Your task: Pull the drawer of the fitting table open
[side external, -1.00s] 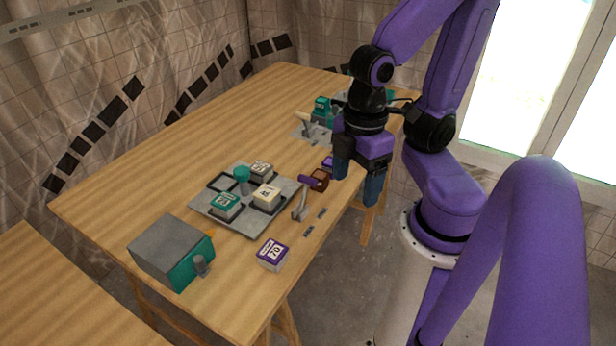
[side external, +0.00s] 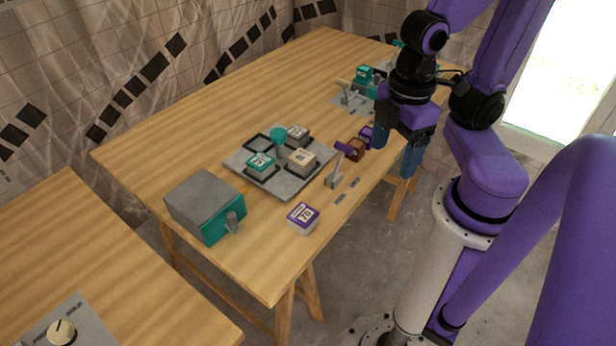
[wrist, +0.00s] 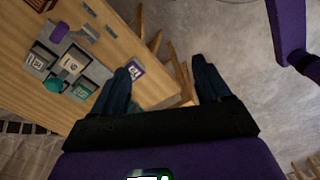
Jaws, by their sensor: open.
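The drawer unit is a grey box (side external: 204,200) with a teal front (side external: 224,227), standing at the near left end of the wooden fitting table (side external: 230,110) in the side view. A grey handle (side external: 232,222) sticks out of the teal front. The drawer looks shut. My gripper (side external: 396,148) is open and empty, with its fingers pointing down beside the table's right edge, well to the right of the drawer and apart from it. The fingers also show in the wrist view (wrist: 165,68), with floor and the table's edge between them.
A grey plate (side external: 288,187) with several labelled blocks and a teal knob stands mid-table. A purple-topped block (side external: 303,218) lies between drawer and gripper, near the edge. A lever (side external: 335,172) and brown block (side external: 357,149) stand nearer my gripper. Another table (side external: 90,260) is at lower left.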

